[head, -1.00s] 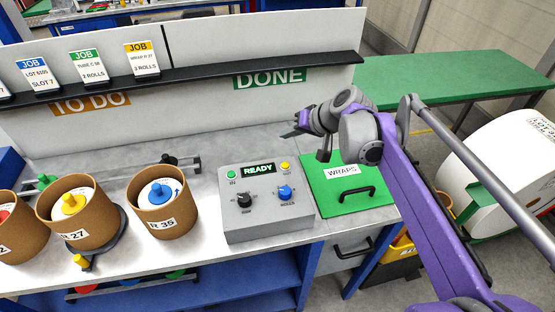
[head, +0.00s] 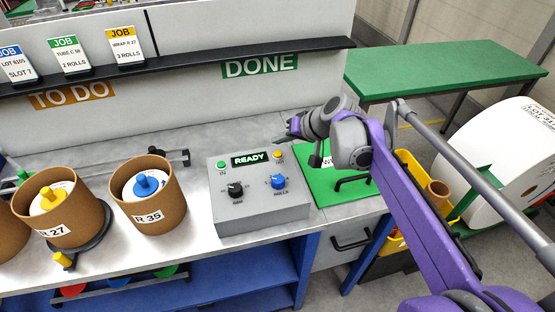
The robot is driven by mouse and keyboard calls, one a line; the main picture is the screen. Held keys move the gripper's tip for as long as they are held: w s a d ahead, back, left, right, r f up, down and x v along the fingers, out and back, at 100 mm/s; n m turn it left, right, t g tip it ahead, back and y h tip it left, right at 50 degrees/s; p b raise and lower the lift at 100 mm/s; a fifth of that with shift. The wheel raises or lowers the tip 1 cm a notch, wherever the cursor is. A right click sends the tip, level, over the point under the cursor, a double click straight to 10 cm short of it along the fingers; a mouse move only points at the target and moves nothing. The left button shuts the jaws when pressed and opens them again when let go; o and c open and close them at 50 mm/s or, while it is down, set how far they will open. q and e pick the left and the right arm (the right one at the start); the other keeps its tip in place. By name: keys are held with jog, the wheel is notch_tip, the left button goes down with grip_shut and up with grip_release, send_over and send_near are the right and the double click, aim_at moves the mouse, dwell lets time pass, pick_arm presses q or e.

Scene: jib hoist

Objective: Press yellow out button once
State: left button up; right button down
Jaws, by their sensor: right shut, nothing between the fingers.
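The grey control box (head: 262,208) stands on the bench with a lit display (head: 251,159) reading READY. The yellow button (head: 277,155) is at its upper right, and a green button (head: 221,165) marked IN is at its upper left. A black knob (head: 235,190) and a blue knob (head: 278,182) sit below. My right gripper (head: 283,139) is shut and empty, pointing left. In the picture its tips are just above the yellow button; I cannot tell the gap or whether they touch. My left gripper is not in view.
Cardboard tubs R 27 (head: 75,228) and R 35 (head: 152,217) stand left. A backboard with a black shelf (head: 200,62) rises behind.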

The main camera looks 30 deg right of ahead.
aim_at(280, 155)
jog(key=shift+f+b, duration=0.35)
jog(key=shift+f, duration=0.7)
dwell(1.2)
jog(key=shift+f, duration=0.45)
jog(key=shift+f, duration=0.45)
dwell(0.5)
jog(key=shift+r+p, duration=0.55)
jog(key=shift+r, duration=0.35)
notch_tip(280, 155, up, 5)
jog(key=p, duration=0.4)
jog(key=shift+w+r, duration=0.1)
